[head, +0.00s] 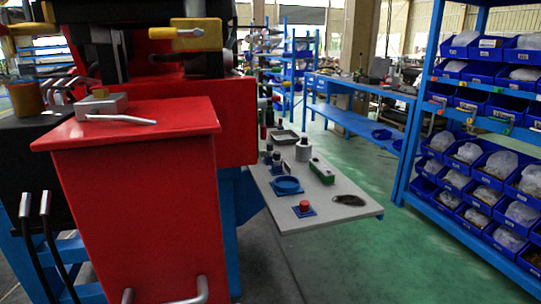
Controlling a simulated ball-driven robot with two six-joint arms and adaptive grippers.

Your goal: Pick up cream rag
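I cannot make out a cream rag in the head view. A small dark, flat, crumpled-looking item (349,200) lies near the front right corner of the grey side table (335,213); it looks brown to black, and I cannot tell what it is. Neither of my grippers is in view.
A red cabinet (140,200) fills the left foreground, with a grey metal block (101,107) and a light handle-like bar (121,119) on top. The side table holds a blue ring (287,186), a red knob on a blue plate (304,208) and a green box (321,170). Blue bin shelving (403,165) stands right; green floor (400,265) between is clear.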

